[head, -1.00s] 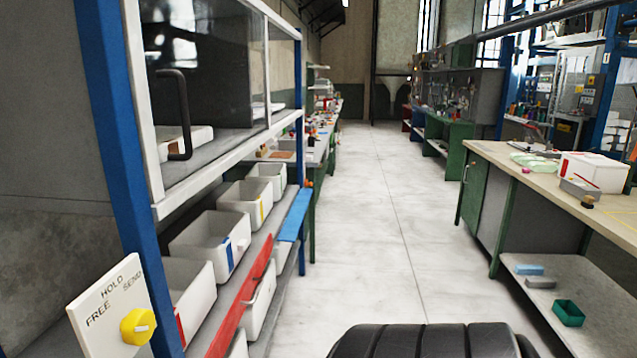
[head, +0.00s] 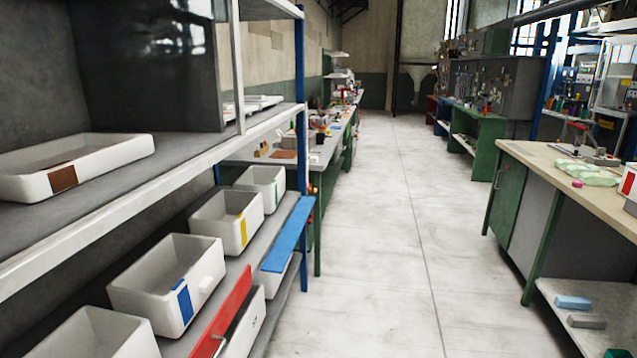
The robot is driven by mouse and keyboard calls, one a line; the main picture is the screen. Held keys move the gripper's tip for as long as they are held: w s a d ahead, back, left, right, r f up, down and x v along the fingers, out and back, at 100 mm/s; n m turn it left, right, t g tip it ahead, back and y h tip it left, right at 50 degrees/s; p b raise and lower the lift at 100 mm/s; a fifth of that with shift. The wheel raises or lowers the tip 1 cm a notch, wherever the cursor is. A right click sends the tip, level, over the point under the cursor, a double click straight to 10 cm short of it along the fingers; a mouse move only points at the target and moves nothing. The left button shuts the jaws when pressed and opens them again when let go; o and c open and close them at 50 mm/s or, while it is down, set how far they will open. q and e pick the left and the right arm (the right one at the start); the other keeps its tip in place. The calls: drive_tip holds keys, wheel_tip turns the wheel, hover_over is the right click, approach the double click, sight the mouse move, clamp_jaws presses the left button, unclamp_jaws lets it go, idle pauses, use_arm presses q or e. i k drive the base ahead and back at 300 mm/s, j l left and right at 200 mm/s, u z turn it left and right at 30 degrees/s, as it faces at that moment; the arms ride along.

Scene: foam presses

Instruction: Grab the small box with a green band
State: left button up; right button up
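A row of white open boxes stands on the lower shelf at the left in the head view. The farthest small box (head: 261,187) appears to carry a pale green band on its front, though it is small and hard to make out. Nearer ones are a box with a yellow band (head: 222,224) and a box with a blue band (head: 160,289). The nearest box (head: 98,338) is cut off by the bottom edge, and its band does not show. Neither of my grippers is in view.
A white tray with a brown label (head: 118,160) sits on the upper shelf. A blue strip (head: 290,236) and a red strip (head: 222,316) jut from the lower shelf's edge. The aisle floor (head: 375,250) is clear. A workbench (head: 560,168) stands at the right.

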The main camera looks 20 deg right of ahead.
sight(269, 180)
drive_tip(key=i+l, duration=0.45)
drive_tip(key=l, duration=0.2)
drive_tip(key=i+l+z, duration=0.15)
drive_tip(key=i+l, duration=0.3)
drive_tip(key=l, duration=0.15)
drive_tip(key=i+l+u, duration=0.15)
drive_tip(key=i+l, duration=0.35)
drive_tip(key=i+l+u, duration=0.2)
drive_tip(key=i+l, duration=0.4)
drive_tip(key=i+l+u, duration=0.15)
drive_tip(key=i+l, duration=0.35)
drive_tip(key=l, duration=0.15)
